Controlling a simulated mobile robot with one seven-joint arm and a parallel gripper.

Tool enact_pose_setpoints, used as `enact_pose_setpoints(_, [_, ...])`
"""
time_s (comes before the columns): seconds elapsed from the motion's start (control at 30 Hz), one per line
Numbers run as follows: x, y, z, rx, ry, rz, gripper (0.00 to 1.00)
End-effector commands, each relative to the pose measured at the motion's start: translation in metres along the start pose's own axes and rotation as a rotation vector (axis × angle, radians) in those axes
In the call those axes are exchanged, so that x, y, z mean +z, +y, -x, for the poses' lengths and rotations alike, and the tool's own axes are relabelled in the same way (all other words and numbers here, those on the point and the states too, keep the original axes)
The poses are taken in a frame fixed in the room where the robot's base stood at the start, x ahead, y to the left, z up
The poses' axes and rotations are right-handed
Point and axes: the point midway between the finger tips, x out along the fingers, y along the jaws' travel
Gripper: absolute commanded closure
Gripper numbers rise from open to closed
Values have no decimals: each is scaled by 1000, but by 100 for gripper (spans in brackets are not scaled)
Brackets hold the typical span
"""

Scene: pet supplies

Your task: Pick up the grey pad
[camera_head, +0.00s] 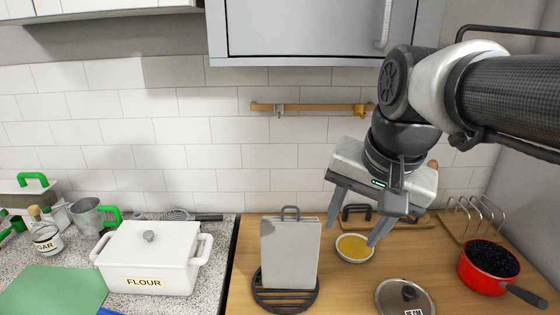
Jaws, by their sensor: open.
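A light grey rectangular slab (290,255) stands upright near the left edge of the wooden counter, with a dark loop handle at its top. It stands at a round dark grey slatted trivet (268,302). I cannot tell for sure which of these is the grey pad. My gripper (352,234) is open, with its fingers pointing down, to the right of the slab. Nothing shows between its fingers. A shallow bowl with yellow contents (354,247) appears behind and below the fingers. The slab hides part of the trivet.
A glass lid (403,297) and a red pot (489,267) are on the wooden counter (345,290) to the right. A wire rack (476,218) stands behind the pot. A white flour box (150,257) and a green board (50,291) are on the left counter.

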Motion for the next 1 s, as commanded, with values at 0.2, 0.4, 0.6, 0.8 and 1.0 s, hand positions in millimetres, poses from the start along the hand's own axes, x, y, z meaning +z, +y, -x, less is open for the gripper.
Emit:
enact_pose_setpoints(0.2, [-53,-49,-14,65,-111,-385,52])
enact_pose_setpoints(0.4, [-91,-98,-44,184,-159,-750,52])
enact_pose_setpoints(0.6, [-110,-138,-77,303,-144,-1025,52])
enact_pose_setpoints(0.8, [-114,-154,-92,353,-123,-1144,52])
enact_pose_setpoints(1.0, [-105,-148,-119,362,-122,-1156,52])
